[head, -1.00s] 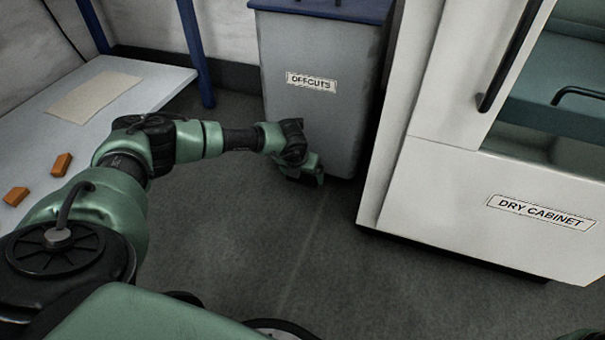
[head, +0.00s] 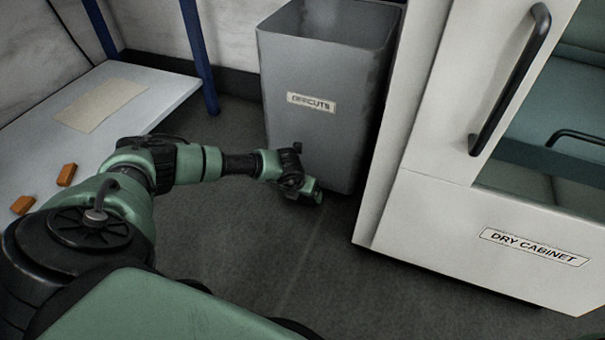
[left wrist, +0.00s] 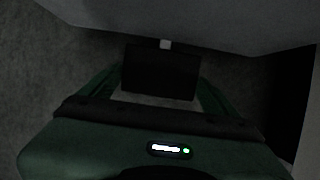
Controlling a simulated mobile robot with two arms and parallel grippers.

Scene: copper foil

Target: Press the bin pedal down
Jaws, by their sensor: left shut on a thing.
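The grey bin (head: 318,115) labelled OFFCUTS stands on the floor, left of the white cabinet. My left gripper (head: 309,193) is low at the front foot of the bin, by the floor. In the left wrist view the black pedal (left wrist: 160,72) sticks out from under the bin, between the green fingers of the left gripper (left wrist: 158,88), which is shut on it. In the head view the gripper hides the pedal. My right gripper is in neither view.
The white dry cabinet (head: 430,225) with black handles stands close on the bin's right. A pale table (head: 165,88) at left carries a tan sheet (head: 100,104) and orange blocks (head: 67,174). The dark floor (head: 240,235) before the bin is clear.

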